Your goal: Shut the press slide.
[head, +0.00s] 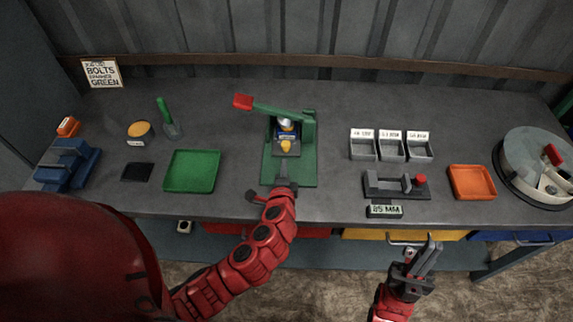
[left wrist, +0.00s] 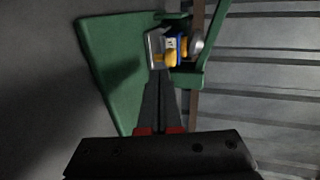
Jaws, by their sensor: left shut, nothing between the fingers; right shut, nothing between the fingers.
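The green press (head: 310,130) stands at the middle of the bench on a green base plate (head: 305,174). Its lever with a red grip (head: 243,102) points to the upper left. The press slide, a grey part with a yellow knob (head: 286,146), sits under the ram. In the left wrist view the yellow knob (left wrist: 171,57) and grey slide (left wrist: 155,48) show just beyond the fingertips. My left gripper (head: 283,172) is shut and empty, right in front of the slide; whether it touches is unclear. My right gripper (head: 422,258) is shut and empty in front of the bench.
A green tray (head: 192,171) lies left of the press. Grey labelled bins (head: 391,150), a grey fixture with a red knob (head: 396,186) and an orange tray (head: 472,182) are to the right. A round drum (head: 524,150) stands at the far right.

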